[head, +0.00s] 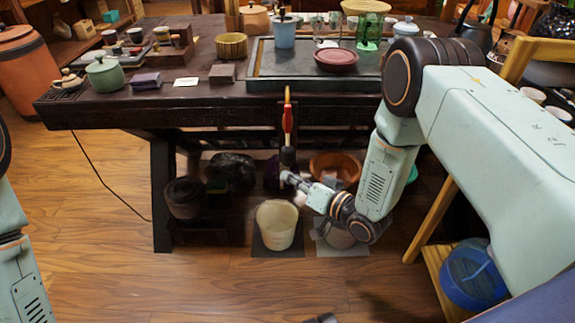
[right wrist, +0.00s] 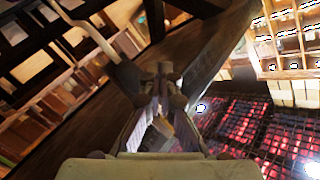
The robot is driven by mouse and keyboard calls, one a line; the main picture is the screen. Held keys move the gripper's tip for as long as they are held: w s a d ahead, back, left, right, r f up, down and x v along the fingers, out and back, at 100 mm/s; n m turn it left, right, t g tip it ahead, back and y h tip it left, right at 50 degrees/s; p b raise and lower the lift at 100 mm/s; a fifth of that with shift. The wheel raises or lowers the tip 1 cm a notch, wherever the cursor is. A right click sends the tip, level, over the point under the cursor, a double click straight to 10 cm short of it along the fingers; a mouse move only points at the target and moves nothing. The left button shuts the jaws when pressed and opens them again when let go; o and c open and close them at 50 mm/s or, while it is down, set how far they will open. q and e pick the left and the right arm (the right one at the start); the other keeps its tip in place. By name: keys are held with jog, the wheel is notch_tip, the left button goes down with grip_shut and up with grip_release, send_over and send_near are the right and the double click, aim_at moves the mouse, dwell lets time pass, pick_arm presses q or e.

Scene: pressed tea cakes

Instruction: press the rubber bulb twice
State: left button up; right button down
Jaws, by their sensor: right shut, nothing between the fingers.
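A slim red, bulb-like piece (head: 287,120) with an orange upper tip shows in front of the tea table's front edge in the head view. I take it for the rubber bulb, but its shape is small and unclear. My right gripper (head: 288,153) is just below it, with dark fingers pointing up; contact cannot be told. In the right wrist view the fingers (right wrist: 160,72) are together and hold nothing, and the bulb cannot be made out there. My left gripper is out of view; only part of its arm shows at the left edge.
The dark table (head: 130,108) carries a tea tray (head: 262,68), a red lidded dish (head: 336,60) and several pots. Below stand a cream bucket (head: 276,226) and an orange bowl (head: 335,166). A blue bucket (head: 472,276) is at the right.

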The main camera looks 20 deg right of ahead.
aim_at(284, 162)
jog(key=shift+w+d+b, duration=0.2)
jog(key=shift+w, duration=0.4)
jog(key=shift+w+d+b, duration=0.15)
jog(key=shift+w, duration=0.4)
jog(key=shift+w, duration=0.1)
dwell(0.6)
jog(key=shift+w+d, duration=0.1)
jog(key=shift+w, duration=0.2)
jog(key=shift+w+d+b, duration=0.2)
jog(key=shift+w+b, duration=0.3)
jog(key=shift+w, duration=0.25)
dwell(0.9)
jog(key=shift+s+r, duration=0.1)
jog(key=shift+s, duration=0.05)
jog(key=shift+s+a+p, duration=0.15)
jog(key=shift+s+p, duration=0.2)
jog(key=shift+s, duration=0.15)
jog(key=shift+s+a+p, duration=0.15)
jog(key=shift+s+p, duration=0.15)
jog(key=shift+s, duration=0.2)
jog(key=shift+s, duration=0.1)
